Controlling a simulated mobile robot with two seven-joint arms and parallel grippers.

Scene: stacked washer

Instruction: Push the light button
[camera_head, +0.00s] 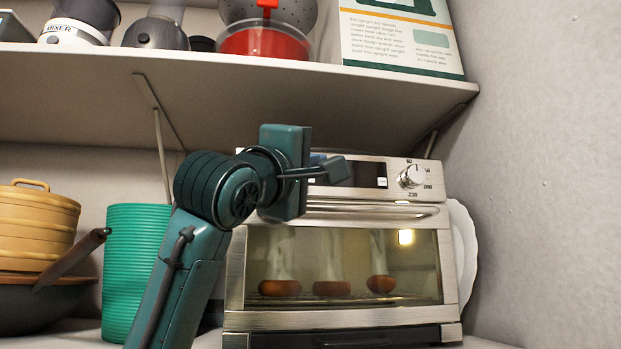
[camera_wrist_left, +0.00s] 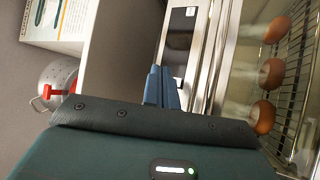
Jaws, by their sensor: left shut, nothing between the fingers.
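A steel toaster oven (camera_head: 335,318) stands on the counter, with a control panel (camera_head: 378,194) above its glass door. The panel has a dark display, a small white square (camera_head: 382,182) at the display's right end and a round knob (camera_head: 412,176). I cannot tell which part is the light button; some of the panel is hidden behind my gripper. My left gripper (camera_head: 335,169) is shut and empty in front of the panel, left of the white square. In the left wrist view its blue fingers (camera_wrist_left: 160,88) are together beside the dark display (camera_wrist_left: 178,40); contact cannot be told.
A bright lamp (camera_head: 405,236) shows behind the oven glass, over several round brown items (camera_head: 331,288). A door handle (camera_head: 375,211) runs below the panel. A shelf (camera_head: 300,84) hangs above. Green stacked cups (camera_head: 130,265) and a pan (camera_head: 40,305) stand left; a wall (camera_head: 545,180) is right.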

